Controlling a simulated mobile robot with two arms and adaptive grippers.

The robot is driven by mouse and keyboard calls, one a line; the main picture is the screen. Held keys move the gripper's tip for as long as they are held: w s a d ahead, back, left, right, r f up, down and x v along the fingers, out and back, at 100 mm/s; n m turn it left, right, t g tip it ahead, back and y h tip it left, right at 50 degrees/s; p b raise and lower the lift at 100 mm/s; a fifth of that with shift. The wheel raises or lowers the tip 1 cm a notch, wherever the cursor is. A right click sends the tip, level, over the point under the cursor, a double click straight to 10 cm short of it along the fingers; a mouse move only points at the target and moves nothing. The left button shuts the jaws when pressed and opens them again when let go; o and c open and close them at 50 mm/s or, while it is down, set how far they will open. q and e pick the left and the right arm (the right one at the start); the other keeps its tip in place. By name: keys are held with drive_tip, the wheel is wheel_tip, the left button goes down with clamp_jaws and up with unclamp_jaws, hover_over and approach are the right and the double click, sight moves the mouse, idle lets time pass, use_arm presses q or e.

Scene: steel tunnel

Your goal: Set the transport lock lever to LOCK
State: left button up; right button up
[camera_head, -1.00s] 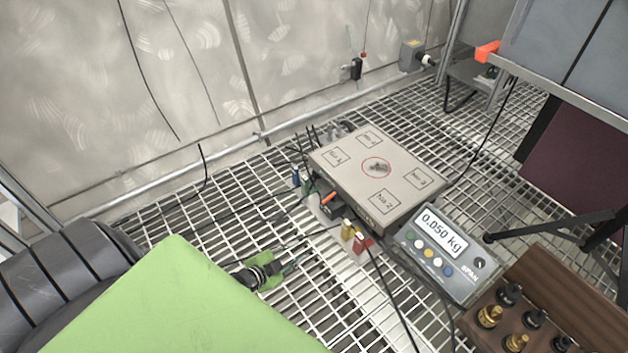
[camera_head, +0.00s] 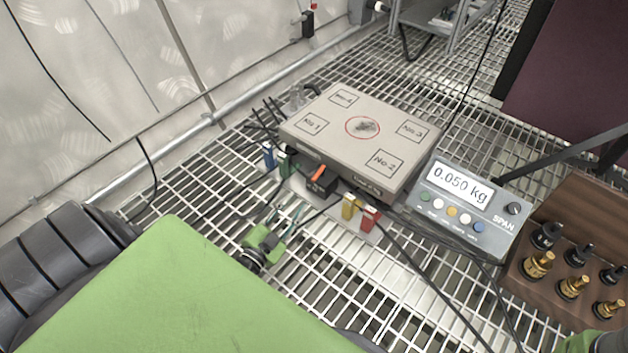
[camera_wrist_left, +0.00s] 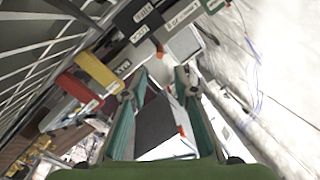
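The transport lock is a small black block with an orange lever (camera_head: 318,173) at the front edge of the weighing platform (camera_head: 365,130) in the head view. The lever slants up to the right there; its marking is unreadable in that view. A black block with white lettering (camera_wrist_left: 138,28) shows at the top of the left wrist view. My left gripper (camera_head: 276,232) is in front of the lock block, lower left of it and apart from it. In the wrist view its teal fingers (camera_wrist_left: 158,98) are spread, with nothing visibly gripped. Only a green and black part of my right gripper (camera_head: 592,342) shows at bottom right.
Yellow (camera_head: 350,206) and red (camera_head: 370,218) tags stand right of the lock; blue and green tags stand left. A display unit (camera_head: 465,205) reads 0.050 kg. A wooden weight block (camera_head: 570,225) is at right. Cables cross the grated floor.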

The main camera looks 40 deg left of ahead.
sight(314, 178)
use_arm(q)
drive_tip(key=w+b, duration=0.2)
drive_tip(key=w, duration=0.1)
drive_tip(key=w+b, duration=0.2)
drive_tip(key=w, duration=0.2)
drive_tip(key=w+b, duration=0.2)
drive_tip(key=w, duration=0.2)
drive_tip(key=shift+w+a+f, duration=0.1)
drive_tip(key=shift+w+a, duration=0.1)
drive_tip(key=shift+a, duration=0.2)
drive_tip(key=shift+c, duration=0.4)
clamp_jaws()
